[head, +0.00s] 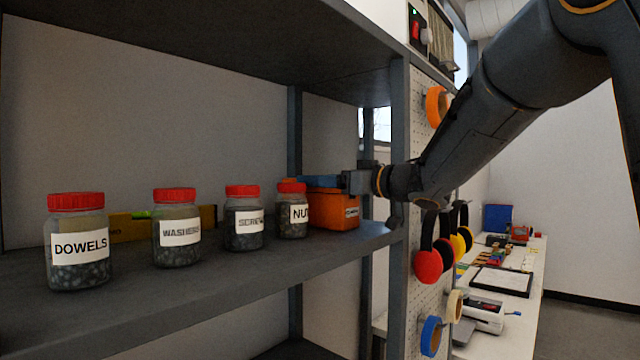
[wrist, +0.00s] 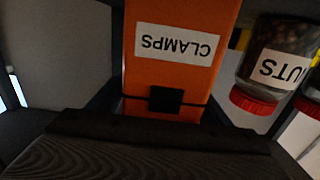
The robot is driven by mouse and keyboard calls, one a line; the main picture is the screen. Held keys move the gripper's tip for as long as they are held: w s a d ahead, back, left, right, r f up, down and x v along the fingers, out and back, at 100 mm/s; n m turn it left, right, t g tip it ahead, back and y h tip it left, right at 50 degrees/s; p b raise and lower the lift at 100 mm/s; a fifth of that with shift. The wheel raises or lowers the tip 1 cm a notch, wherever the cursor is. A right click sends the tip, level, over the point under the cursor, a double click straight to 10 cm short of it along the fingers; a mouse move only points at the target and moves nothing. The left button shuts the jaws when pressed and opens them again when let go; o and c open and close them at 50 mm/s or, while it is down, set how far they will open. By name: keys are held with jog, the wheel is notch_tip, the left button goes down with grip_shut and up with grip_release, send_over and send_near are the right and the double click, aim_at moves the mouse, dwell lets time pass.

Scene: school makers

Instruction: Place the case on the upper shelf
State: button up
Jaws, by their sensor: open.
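The orange case (head: 333,210) stands on the shelf board that holds the jars, at its right end near the upright post. A blue part (head: 318,181) shows along its top. In the wrist view the case (wrist: 170,75) appears upside down, with a white CLAMPS label and a black latch. My gripper (head: 345,182) is open at the upper right edge of the case, reaching in past the post. Dark gripper parts flank the case in the wrist view; whether they touch it I cannot tell.
A NUTS jar (head: 292,212) stands close left of the case, then SCREWS (head: 244,220), WASHERS (head: 177,230) and DOWELS (head: 77,245) jars. Another shelf board (head: 230,40) is overhead. The post (head: 399,150) is beside my arm. Headphones (head: 430,250) hang right of it.

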jog(key=b+v, duration=0.2)
jog(key=v, duration=0.9)
jog(key=shift+b, duration=0.3)
jog(key=shift+a, duration=0.1)
